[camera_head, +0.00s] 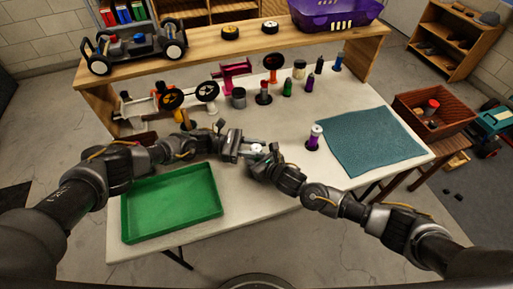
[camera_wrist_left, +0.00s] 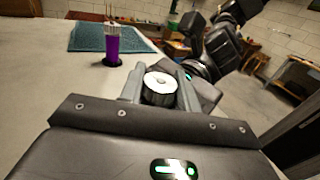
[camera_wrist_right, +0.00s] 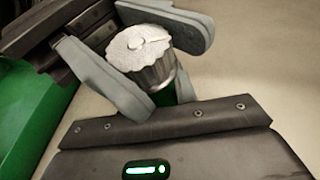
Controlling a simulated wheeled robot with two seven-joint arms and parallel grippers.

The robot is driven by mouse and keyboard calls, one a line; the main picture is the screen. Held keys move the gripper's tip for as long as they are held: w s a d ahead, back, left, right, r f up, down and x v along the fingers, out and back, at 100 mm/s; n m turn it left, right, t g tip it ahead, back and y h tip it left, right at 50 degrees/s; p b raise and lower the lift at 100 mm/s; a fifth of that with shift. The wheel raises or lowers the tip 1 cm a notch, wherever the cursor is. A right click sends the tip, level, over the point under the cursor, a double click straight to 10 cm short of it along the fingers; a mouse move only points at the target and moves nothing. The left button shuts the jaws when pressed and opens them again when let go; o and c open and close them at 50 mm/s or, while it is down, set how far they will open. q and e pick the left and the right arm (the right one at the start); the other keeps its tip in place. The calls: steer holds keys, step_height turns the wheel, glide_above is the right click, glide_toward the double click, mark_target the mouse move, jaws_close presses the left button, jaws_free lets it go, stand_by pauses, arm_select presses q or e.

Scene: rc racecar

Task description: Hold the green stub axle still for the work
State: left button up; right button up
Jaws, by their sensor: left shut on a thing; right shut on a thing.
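A silver ribbed cap (camera_wrist_right: 140,50) sits on top of the green stub axle (camera_wrist_right: 163,97), of which only a small green part shows below the cap in the right wrist view. My right gripper (camera_wrist_right: 148,92) is shut low down, around the green part. My left gripper (camera_wrist_left: 160,92) is shut on the cap from the other side, and the cap's pale round top (camera_wrist_left: 160,82) shows between its fingers. In the head view the cap (camera_head: 257,148) is small, between the two grippers above the table's front part. The fingers and cap hide most of the axle.
A green tray (camera_head: 172,203) lies front left on the white table. A purple cylinder (camera_head: 315,137) stands to the right, beside a teal mat (camera_head: 370,140). Car parts and several small cylinders stand behind. A wooden shelf (camera_head: 200,45) with a car chassis (camera_head: 133,47) spans the back.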

mark_target(256, 147)
arm_select(q)
steer(key=shift+f+m+g+y, duration=0.1)
steer(key=shift+m+g+y, duration=0.2)
steer(key=shift+m+g, duration=0.85)
steer(key=shift+g, duration=0.35)
steer(key=o, duration=0.7)
step_height(256, 147, up, 10)
steer(key=shift+r, duration=0.1)
steer(key=shift+o, duration=0.5)
